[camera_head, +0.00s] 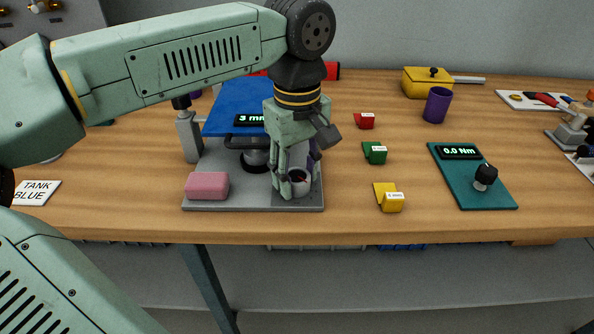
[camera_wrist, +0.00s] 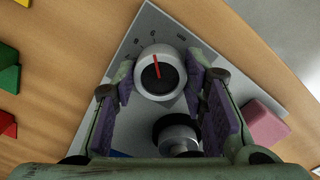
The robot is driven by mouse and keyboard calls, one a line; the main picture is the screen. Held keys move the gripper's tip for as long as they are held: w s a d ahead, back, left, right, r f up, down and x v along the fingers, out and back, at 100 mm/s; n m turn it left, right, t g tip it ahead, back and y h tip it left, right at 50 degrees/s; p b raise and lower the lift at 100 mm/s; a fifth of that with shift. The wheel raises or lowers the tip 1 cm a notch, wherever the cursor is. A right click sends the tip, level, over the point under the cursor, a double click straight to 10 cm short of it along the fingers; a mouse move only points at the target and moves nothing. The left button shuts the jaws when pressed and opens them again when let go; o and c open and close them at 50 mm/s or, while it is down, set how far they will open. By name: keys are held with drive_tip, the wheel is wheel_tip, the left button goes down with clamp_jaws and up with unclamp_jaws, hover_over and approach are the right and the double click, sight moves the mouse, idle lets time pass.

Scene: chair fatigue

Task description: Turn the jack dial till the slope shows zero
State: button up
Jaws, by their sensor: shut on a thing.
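The jack dial (camera_wrist: 148,88) is a pale round knob with a dark centre and a red pointer line, on the front right of a grey base plate (camera_head: 240,204). My gripper (camera_wrist: 160,76) is shut on the dial, one finger on each side; in the head view my gripper (camera_head: 292,186) reaches down over it. The red pointer points up and slightly left in the wrist view, towards printed marks on the plate. The slope is a tilted blue board (camera_head: 228,103). Its display (camera_head: 246,120) reads "3 mm", with its right end possibly hidden by my gripper.
A pink block (camera_head: 207,186) sits on the plate's front left. Red (camera_head: 364,121), green (camera_head: 374,153) and yellow (camera_head: 391,199) wedges stand to the right. A teal torque board (camera_head: 480,195) reads "0.0 Nm". A purple cup (camera_head: 438,105) stands behind. The front table edge is close.

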drive_tip(key=c, duration=0.4)
drive_tip(key=shift+n, duration=0.3)
drive_tip(key=n+b, duration=0.1)
drive_tip(key=n, duration=0.2)
drive_tip(key=shift+f+n, duration=0.1)
drive_tip(key=shift+n, duration=0.2)
drive_tip(key=n+b, duration=0.1)
drive_tip(key=n, duration=0.3)
drive_tip(key=shift+b, duration=0.4)
drive_tip(key=n+b, duration=0.1)
drive_tip(key=n, duration=0.4)
drive_tip(key=n+b, duration=0.1)
drive_tip(key=n, duration=0.3)
drive_tip(key=shift+n, duration=0.4)
